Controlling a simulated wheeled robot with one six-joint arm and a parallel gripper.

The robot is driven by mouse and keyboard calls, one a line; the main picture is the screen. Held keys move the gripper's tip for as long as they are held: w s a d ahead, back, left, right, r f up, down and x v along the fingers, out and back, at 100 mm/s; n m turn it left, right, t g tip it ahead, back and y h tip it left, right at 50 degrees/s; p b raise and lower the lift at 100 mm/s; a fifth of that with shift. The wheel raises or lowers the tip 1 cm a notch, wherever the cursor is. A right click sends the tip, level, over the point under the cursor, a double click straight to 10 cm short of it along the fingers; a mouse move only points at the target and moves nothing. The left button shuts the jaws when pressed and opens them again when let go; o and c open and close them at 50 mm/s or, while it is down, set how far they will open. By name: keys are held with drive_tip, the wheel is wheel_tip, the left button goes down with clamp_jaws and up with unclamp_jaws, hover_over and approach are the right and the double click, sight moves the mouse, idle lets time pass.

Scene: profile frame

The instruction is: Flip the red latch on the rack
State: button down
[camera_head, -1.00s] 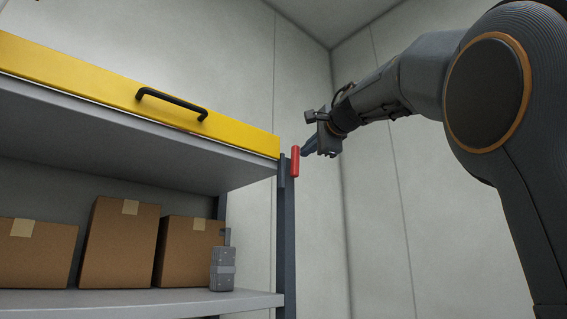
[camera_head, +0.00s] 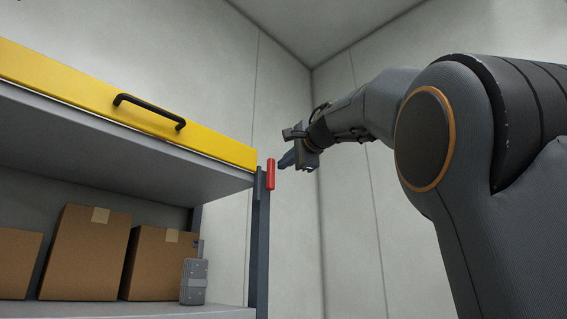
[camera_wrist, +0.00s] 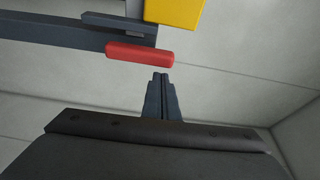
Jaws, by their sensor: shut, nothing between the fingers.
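The red latch (camera_head: 271,174) is a short red bar standing upright at the top of the rack's dark right-hand post (camera_head: 261,245), beside the end of the yellow drawer front. In the wrist view the red latch (camera_wrist: 140,54) lies across the picture, just beyond my fingertips. My gripper (camera_head: 284,161) is to the right of the latch in the head view, near its upper part. In the wrist view my gripper (camera_wrist: 160,78) has its fingers together with nothing between them. A small gap shows between fingertips and latch there.
The yellow drawer front (camera_head: 100,95) with a black handle (camera_head: 150,111) spans the rack's top. Several cardboard boxes (camera_head: 88,250) and a grey metal block (camera_head: 194,281) stand on the shelf below. Bare wall and open room lie right of the post.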

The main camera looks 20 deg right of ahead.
drive_tip(key=s+d+b, duration=0.2)
drive_tip(key=s+d, duration=0.1)
drive_tip(key=s, duration=0.5)
drive_tip(key=shift+s+d+b, duration=0.3)
drive_tip(key=shift+d+b, duration=0.1)
